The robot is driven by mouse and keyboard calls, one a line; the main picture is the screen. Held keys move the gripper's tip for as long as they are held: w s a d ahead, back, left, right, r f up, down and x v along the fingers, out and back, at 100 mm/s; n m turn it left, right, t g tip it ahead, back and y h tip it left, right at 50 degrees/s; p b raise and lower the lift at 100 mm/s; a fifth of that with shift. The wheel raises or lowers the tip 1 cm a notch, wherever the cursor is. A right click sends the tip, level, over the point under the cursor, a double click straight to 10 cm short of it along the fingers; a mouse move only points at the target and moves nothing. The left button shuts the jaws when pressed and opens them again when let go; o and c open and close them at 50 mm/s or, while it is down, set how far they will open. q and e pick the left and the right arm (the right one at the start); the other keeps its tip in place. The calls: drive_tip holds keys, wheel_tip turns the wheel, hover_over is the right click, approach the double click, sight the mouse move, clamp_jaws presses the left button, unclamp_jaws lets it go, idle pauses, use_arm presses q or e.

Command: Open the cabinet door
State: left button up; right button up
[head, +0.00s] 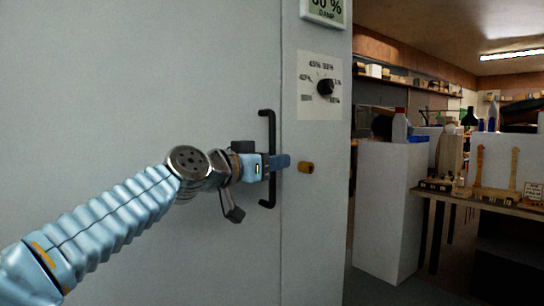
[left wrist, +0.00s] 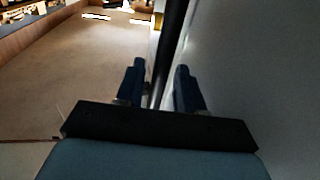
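The cabinet door (head: 130,90) is a large flat grey panel filling the left of the head view. It looks shut, flush along the seam beside the frame. Its black vertical bar handle (head: 271,125) is near the door's right edge. My left gripper (head: 280,162) is at the middle of the handle. In the left wrist view the dark handle (left wrist: 170,40) runs between the two blue fingers of the left gripper (left wrist: 160,85), with a small gap visible on each side. The fingers are apart, around the bar. My right gripper is in neither view.
Right of the seam are a brass-coloured knob (head: 306,168), a dial panel (head: 320,85) and a humidity display (head: 324,10). A white pedestal (head: 388,210) and a workbench (head: 480,203) with violin parts stand further right. Open floor (left wrist: 70,70) shows in the left wrist view.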

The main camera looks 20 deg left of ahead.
use_arm(q)
drive_tip(key=shift+w, duration=0.1)
clamp_jaws()
drive_tip(key=shift+d, duration=0.1)
